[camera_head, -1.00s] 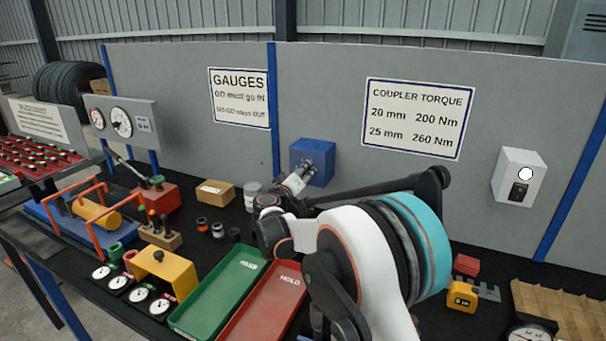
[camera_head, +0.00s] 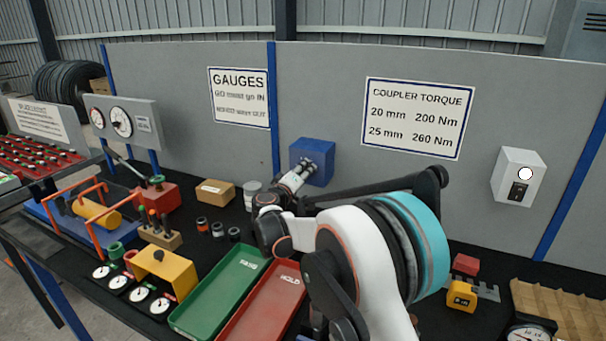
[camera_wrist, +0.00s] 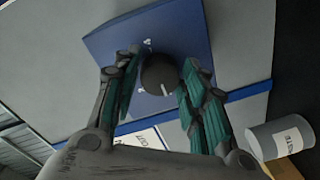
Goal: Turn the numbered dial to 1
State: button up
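The numbered dial is a dark round knob (camera_wrist: 163,75) with a white pointer line. It sits on a blue box (camera_head: 325,152) on the grey panel; the box also shows in the wrist view (camera_wrist: 105,42). Small white marks on the box face are partly hidden and unreadable. My gripper (camera_wrist: 160,68) is at the dial, one finger on each side. The right finger looks against or very near the knob; a narrow gap shows on the left. In the head view my gripper (camera_head: 308,168) reaches the box and hides the dial.
A green tray (camera_head: 222,290) and a red tray (camera_head: 262,305) lie on the bench below my arm. A grey can (camera_head: 252,189) and a cardboard box (camera_head: 215,192) stand left of the blue box. A white switch box (camera_head: 505,172) is on the panel at right.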

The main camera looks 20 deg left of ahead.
jog(key=shift+o, duration=0.5)
jog(key=shift+s, duration=0.1)
jog(key=s, duration=1.1)
jog(key=shift+s+a+r, duration=0.3)
jog(key=shift+s, duration=0.05)
